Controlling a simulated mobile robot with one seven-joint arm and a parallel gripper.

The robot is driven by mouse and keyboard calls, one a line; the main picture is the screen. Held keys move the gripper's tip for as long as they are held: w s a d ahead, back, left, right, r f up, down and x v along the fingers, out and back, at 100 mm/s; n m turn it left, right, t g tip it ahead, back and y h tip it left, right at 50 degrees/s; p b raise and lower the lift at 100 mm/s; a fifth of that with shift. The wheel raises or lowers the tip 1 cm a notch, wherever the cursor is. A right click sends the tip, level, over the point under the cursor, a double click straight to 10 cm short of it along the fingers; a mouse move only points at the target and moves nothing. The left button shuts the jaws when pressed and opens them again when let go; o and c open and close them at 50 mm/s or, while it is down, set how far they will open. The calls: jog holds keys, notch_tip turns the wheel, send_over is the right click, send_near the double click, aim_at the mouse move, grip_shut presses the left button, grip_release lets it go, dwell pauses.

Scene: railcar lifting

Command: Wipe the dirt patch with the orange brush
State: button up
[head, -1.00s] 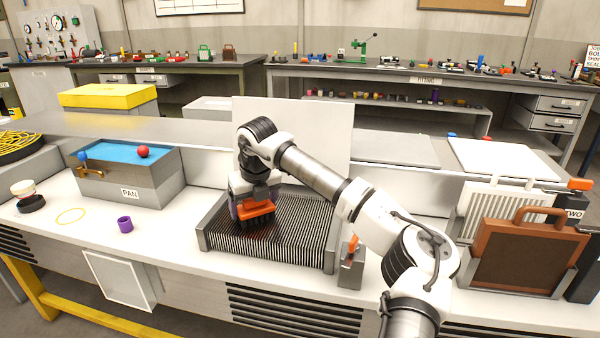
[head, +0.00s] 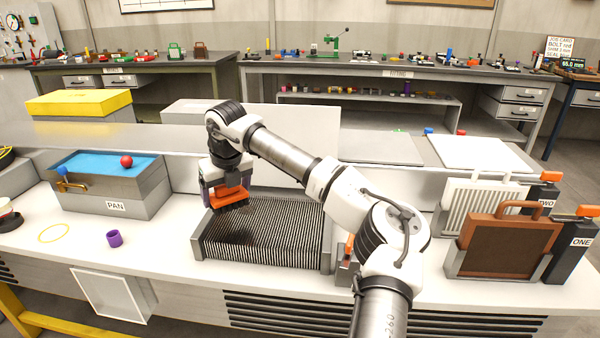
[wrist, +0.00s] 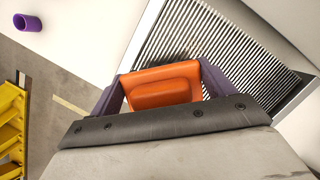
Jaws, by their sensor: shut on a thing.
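My gripper (head: 226,190) is shut on the orange brush (head: 231,198), with a purple finger on each side of it. The brush also shows between the fingers in the wrist view (wrist: 165,86). It is at the back left corner of a grey finned block (head: 268,232), whose fins also show in the wrist view (wrist: 215,45). I cannot tell whether the bristles touch the fins.
A grey box marked PAN (head: 112,190) with blue on top stands at left. A purple ring (head: 114,239) lies on the white bench before it. A brown framed panel (head: 508,245) stands at right. A pale upright panel (head: 290,135) is behind the block.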

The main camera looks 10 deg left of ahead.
jog(key=shift+r+p, duration=0.7)
jog(key=shift+r, duration=0.8)
jog(key=shift+f, duration=0.1)
